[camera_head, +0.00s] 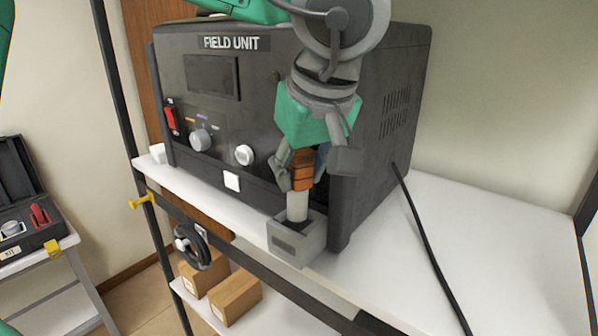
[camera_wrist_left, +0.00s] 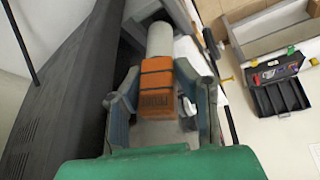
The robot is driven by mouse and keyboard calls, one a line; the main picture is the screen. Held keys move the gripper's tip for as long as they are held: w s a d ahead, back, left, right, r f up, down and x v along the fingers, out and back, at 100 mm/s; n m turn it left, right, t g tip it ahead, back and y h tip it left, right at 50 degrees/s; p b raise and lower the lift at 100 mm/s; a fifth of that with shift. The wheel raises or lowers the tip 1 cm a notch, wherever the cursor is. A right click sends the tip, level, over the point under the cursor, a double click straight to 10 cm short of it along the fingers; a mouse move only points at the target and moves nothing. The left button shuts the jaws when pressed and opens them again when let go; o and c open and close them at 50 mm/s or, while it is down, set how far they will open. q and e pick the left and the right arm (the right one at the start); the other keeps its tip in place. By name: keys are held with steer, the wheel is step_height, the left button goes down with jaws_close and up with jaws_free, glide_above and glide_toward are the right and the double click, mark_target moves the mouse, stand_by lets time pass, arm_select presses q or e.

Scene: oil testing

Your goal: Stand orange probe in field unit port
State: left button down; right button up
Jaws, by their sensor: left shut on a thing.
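The orange probe (camera_head: 303,169) is upright between the fingers of my left gripper (camera_head: 309,170), which is shut on its orange handle. Its pale grey lower part (camera_head: 297,206) reaches down to the grey port block (camera_head: 296,243) at the front of the field unit (camera_head: 262,108). The lower end is hidden by the block, so I cannot tell how deep it sits. In the left wrist view the probe's orange handle (camera_wrist_left: 156,88) lies between both fingers, with the pale shaft (camera_wrist_left: 160,38) beyond. My right gripper is not in view.
The field unit stands on a white shelf (camera_head: 448,237), with a black cable (camera_head: 430,245) running down at right. Cardboard boxes (camera_head: 235,296) sit on a lower shelf. A black open case (camera_head: 27,212) is on a table at left. The shelf right of the unit is mostly clear.

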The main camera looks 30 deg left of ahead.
mark_target(307, 163)
arm_select(q)
steer(key=shift+w+r, duration=0.1)
steer(key=shift+w, duration=0.05)
stand_by(0.3)
steer(key=c, duration=1.5)
jaws_free()
steer(key=shift+d+r, duration=0.2)
steer(key=shift+r, duration=0.45)
steer(key=shift+d+v, duration=0.2)
steer(key=shift+v, duration=1.55)
steer(key=shift+s+v, duration=0.2)
steer(key=shift+v, duration=2.7)
steer(key=shift+a, duration=0.1)
